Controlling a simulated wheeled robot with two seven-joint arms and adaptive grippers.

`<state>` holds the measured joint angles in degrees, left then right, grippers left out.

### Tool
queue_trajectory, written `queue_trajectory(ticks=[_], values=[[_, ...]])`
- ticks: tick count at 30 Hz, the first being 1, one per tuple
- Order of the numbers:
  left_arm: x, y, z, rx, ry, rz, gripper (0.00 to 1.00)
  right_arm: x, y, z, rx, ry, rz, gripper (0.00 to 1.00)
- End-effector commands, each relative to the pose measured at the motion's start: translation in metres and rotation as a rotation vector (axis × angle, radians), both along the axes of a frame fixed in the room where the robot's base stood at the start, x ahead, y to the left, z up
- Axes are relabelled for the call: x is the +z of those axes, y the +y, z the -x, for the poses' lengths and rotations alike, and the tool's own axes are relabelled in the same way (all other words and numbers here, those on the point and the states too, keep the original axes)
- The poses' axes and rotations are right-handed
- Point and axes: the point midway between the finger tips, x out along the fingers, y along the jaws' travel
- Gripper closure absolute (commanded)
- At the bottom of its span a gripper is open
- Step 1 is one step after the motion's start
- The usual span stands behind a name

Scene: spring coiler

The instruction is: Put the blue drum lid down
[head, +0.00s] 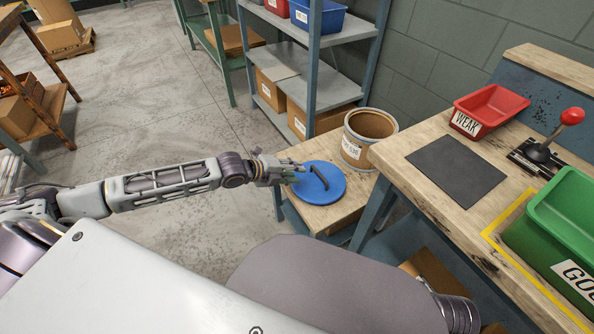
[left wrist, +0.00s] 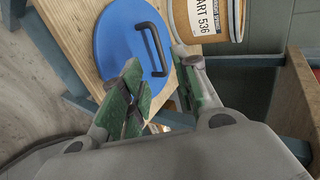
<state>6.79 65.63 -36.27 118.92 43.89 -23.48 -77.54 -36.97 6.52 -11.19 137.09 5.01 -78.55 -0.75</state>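The blue drum lid (head: 330,194) is a round disc with a dark bar handle (head: 319,178) on top. It lies flat on a small wooden table (head: 326,216), in front of the open drum (head: 350,151). My left gripper (head: 300,173) is at the lid's left edge in the head view. In the left wrist view, its green-padded fingers (left wrist: 160,88) are apart with nothing between them. The lid (left wrist: 118,42) and its handle (left wrist: 154,46) lie beyond the fingertips, clear of them. My right gripper is not in view.
The workbench (head: 420,194) on the right bears a dark mat (head: 456,171), a red WEAK bin (head: 480,118), a red-knobbed lever (head: 540,150) and a green bin (head: 565,215). A shelf rack (head: 313,70) stands behind the small table. Open floor (head: 150,130) lies to the left.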

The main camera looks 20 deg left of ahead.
Motion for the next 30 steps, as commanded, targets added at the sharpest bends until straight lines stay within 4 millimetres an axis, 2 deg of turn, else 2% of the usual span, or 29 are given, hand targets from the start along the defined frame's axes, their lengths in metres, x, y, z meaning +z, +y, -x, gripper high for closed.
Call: queue_trajectory(ticks=[22, 26, 30], values=[[0.002, 0.001, 0.004, 0.001, 0.003, 0.004, 0.69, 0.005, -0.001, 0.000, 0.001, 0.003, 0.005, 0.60], [-0.001, -0.006, 0.008, 0.008, 0.022, 0.019, 0.69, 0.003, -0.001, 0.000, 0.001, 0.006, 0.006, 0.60], [-0.009, -0.021, 0.018, 0.037, 0.071, 0.060, 0.69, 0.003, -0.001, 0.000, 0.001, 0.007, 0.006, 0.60]])
